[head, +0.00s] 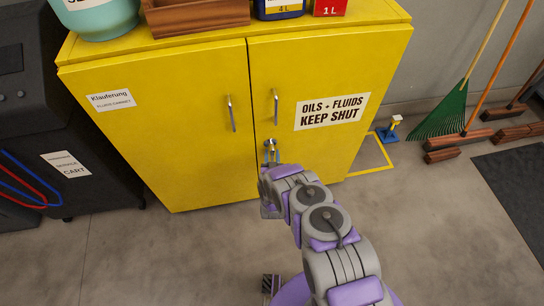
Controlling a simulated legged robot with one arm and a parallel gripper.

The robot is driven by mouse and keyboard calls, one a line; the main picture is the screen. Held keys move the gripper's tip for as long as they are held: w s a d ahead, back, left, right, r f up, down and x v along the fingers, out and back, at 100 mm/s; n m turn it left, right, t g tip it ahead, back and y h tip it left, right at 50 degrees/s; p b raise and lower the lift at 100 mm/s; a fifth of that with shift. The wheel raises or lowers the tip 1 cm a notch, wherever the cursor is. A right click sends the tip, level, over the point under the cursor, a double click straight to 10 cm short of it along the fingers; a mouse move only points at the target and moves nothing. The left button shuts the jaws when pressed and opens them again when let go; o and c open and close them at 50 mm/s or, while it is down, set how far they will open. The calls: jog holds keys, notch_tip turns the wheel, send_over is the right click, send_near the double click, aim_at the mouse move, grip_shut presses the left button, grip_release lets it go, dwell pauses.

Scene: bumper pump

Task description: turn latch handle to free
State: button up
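The yellow cabinet (190,150) stands ahead with both doors shut. A small metal latch (270,146) sits low at the seam between the doors, and its lower part is close to or behind my gripper. I cannot tell which way its handle points. My arm reaches up from the bottom right, and my gripper (268,168) is at the cabinet front just below the latch. The fingers are small and partly hidden by my wrist, so I cannot tell whether they touch the latch or are open.
Two vertical door handles (231,114) (276,107) are above the latch. A dark service cart (75,150) stands at the left. Brooms and a green rake (442,112) lean at the right, near a small blue-based object (388,134). Containers stand on the cabinet top. The front floor is clear.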

jog(key=shift+c, duration=0.4)
grip_shut()
